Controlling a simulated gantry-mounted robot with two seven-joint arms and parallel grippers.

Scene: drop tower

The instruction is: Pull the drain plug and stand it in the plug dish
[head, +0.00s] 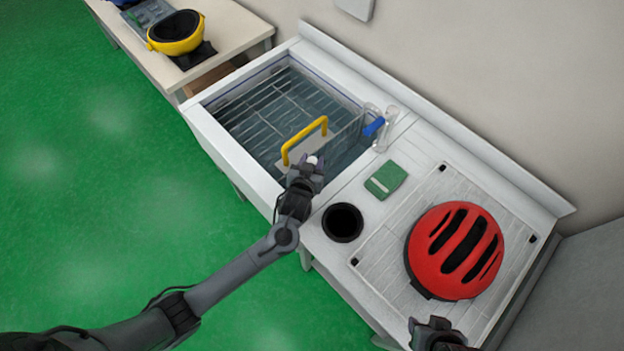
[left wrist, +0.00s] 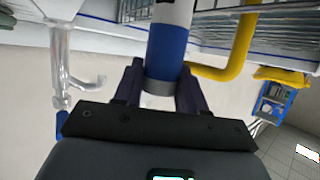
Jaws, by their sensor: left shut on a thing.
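My left gripper (head: 311,172) is shut on a white and blue cylinder with a grey end (left wrist: 167,48), which appears to be the drain plug. In the head view only its pale end (head: 312,160) shows between the fingers, above the near right rim of the sink (head: 233,160). The wrist view shows the fingers (left wrist: 160,92) on both sides of its blue part. A round black dish (head: 342,222), likely the plug dish, stands on the counter just right of and nearer than the left gripper. My right gripper (head: 440,333) is cut off at the bottom edge; its jaws are unclear.
A yellow handle (head: 304,140) stands over the sink beside the left gripper. A tap with a blue lever (head: 374,127) is behind. A green pad (head: 386,180) lies near the dish. A red helmet (head: 455,250) covers much of the draining board (head: 372,262). A yellow helmet (head: 176,34) sits far left.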

